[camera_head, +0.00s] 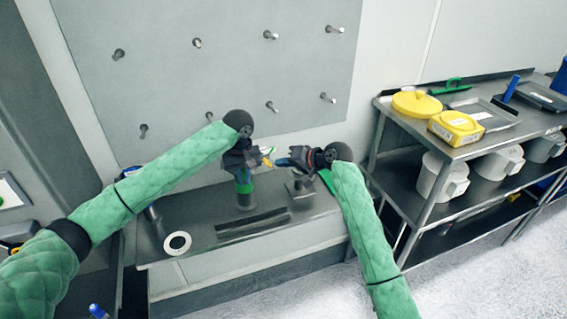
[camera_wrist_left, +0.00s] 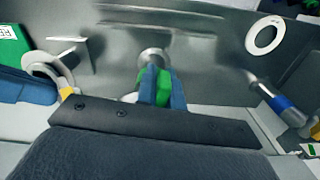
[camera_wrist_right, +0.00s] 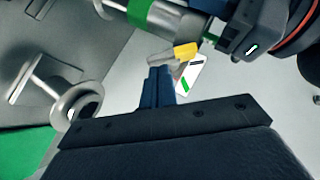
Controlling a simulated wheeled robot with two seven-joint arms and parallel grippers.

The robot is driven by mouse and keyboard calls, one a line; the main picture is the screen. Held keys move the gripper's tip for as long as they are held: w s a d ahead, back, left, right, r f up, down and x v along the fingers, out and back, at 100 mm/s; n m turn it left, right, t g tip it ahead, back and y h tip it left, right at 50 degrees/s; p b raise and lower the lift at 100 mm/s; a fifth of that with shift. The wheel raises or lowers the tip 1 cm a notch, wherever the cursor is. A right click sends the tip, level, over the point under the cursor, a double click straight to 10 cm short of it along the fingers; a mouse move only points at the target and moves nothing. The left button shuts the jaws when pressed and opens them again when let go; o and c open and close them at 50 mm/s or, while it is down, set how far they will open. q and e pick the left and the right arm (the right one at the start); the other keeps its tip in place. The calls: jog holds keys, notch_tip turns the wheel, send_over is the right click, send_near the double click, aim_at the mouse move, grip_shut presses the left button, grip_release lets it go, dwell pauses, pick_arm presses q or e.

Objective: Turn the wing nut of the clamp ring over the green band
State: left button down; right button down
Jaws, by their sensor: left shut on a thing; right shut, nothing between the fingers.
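An upright grey pipe (camera_head: 245,204) with a green band (camera_head: 244,186) stands on the bench. My left gripper (camera_head: 243,171) is shut on it at the green band, and green shows between its blue fingers (camera_wrist_left: 158,84). A yellow-tipped part (camera_head: 266,156), which looks like the wing nut, sticks out to the right of the pipe. It also shows in the right wrist view (camera_wrist_right: 185,51). My right gripper (camera_head: 281,161) is shut and empty, its blue fingertips (camera_wrist_right: 158,75) just short of the yellow tip. The clamp ring is largely hidden by my left gripper.
A grey flanged fitting (camera_wrist_right: 72,103) stands right of the pipe. A white ring (camera_head: 177,243) and dark slotted strips (camera_head: 253,222) lie on the bench (camera_head: 215,243). A pegged panel (camera_head: 225,70) rises behind. A shelf (camera_head: 480,148) with yellow containers is at right.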

jog(key=shift+f, duration=0.1)
jog(key=f+m+t+y, duration=0.1)
jog(key=m+y, duration=0.2)
jog(key=a+f+m+t+y, duration=0.1)
jog(key=m+y, duration=0.1)
jog(key=m, duration=0.1)
jog(key=f+m+t+y, duration=0.1)
jog(key=f+m+y, duration=0.1)
jog(key=m+y, duration=0.1)
jog(key=shift+s+a+y, duration=0.3)
jog(key=shift+s+a, duration=0.05)
jog(key=shift+s, duration=0.05)
jog(key=shift+s+a+f, duration=0.1)
jog(key=shift+a+f, duration=0.05)
jog(key=shift+a, duration=0.05)
dwell(0.6)
